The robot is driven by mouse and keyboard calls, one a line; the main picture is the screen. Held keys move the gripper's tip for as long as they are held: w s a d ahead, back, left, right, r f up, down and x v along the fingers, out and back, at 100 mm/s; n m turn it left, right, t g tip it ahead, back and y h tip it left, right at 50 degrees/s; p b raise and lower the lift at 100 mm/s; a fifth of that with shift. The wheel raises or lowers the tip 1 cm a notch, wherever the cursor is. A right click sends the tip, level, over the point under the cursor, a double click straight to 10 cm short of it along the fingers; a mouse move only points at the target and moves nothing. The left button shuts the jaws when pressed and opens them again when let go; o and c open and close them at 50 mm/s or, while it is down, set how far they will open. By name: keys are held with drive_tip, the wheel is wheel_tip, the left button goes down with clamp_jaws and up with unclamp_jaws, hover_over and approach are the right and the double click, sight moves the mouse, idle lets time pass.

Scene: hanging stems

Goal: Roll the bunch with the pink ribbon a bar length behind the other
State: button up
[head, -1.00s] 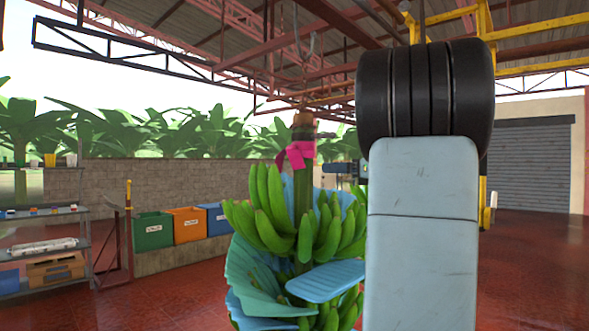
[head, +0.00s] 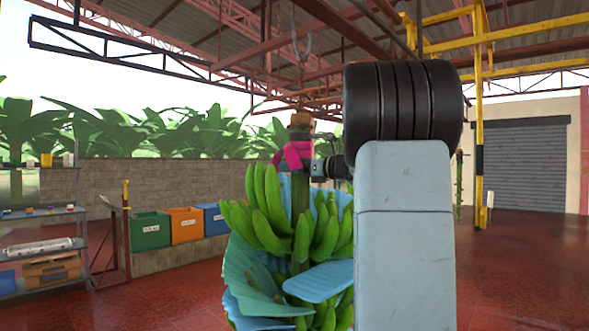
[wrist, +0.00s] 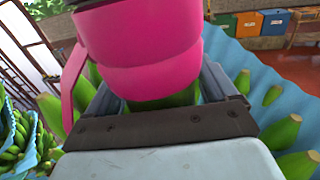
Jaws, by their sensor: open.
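The bunch with the pink ribbon (head: 295,154) hangs upright left of my arm in the head view. Its green bananas (head: 268,215) stand among blue sheets. In the wrist view the ribbon (wrist: 140,45) wraps the stem and fills the upper middle. My gripper (wrist: 162,92) is open, with one jaw on each side of the stem just below the ribbon. I cannot tell whether the jaws touch it. In the head view my gripper (head: 322,168) is beside the stem, partly hidden by my arm. Another bunch (wrist: 18,140) with blue sheets shows at the wrist view's left edge.
Green, orange and blue bins (head: 184,224) stand along the low wall at left. A shelf rack (head: 45,245) is at far left. A yellow post (head: 480,130) stands right of my arm. Red floor (head: 520,270) is clear at right.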

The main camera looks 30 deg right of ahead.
drive_tip(key=shift+c, duration=0.2)
drive_tip(key=c, duration=1.4)
drive_tip(key=shift+o, duration=0.2)
drive_tip(key=shift+a, duration=0.25)
drive_tip(key=shift+s, duration=0.15)
